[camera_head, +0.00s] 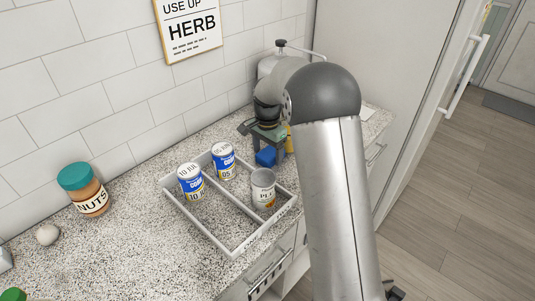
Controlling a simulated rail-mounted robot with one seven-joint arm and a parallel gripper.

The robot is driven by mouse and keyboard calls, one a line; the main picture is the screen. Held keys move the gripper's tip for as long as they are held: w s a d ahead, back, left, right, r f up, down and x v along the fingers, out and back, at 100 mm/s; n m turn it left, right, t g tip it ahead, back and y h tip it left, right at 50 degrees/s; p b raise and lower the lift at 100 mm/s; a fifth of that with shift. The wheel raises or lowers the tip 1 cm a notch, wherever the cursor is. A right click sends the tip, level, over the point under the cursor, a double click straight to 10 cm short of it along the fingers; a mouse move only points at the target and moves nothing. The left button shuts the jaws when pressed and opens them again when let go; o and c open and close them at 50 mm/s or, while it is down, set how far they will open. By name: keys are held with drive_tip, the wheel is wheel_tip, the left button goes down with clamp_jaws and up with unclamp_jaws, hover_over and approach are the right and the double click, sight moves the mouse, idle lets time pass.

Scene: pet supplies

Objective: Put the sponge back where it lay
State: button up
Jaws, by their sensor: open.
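My gripper (266,143) is at the back of the counter, beyond the far right corner of the white tray, pointing down. Its jaws are open, though the arm partly covers them. A blue block (267,157), possibly the sponge, shows just below the gripper near the counter surface. I cannot tell whether it touches the counter or the jaws. A narrow yellow thing (290,141) shows beside it, mostly hidden by my arm.
A divided white tray (208,234) holds two blue-and-white cans (191,182) (223,161) and a grey can (263,189). A nuts jar (83,190) and a pale ball (47,234) stand left. A pale canister (270,63) is behind my arm.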

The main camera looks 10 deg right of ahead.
sight(268, 154)
wheel_tip(268, 154, up, 11)
drive_tip(key=s+f+n, duration=0.2)
drive_tip(key=s+n, duration=0.3)
drive_tip(key=s, duration=1.2)
drive_tip(key=s+f+n, duration=0.3)
drive_tip(key=s+n, duration=0.3)
drive_tip(key=s, duration=1.2)
drive_tip(key=shift+a+f, duration=0.25)
drive_tip(key=shift+a, duration=0.1)
drive_tip(key=shift+s, duration=0.1)
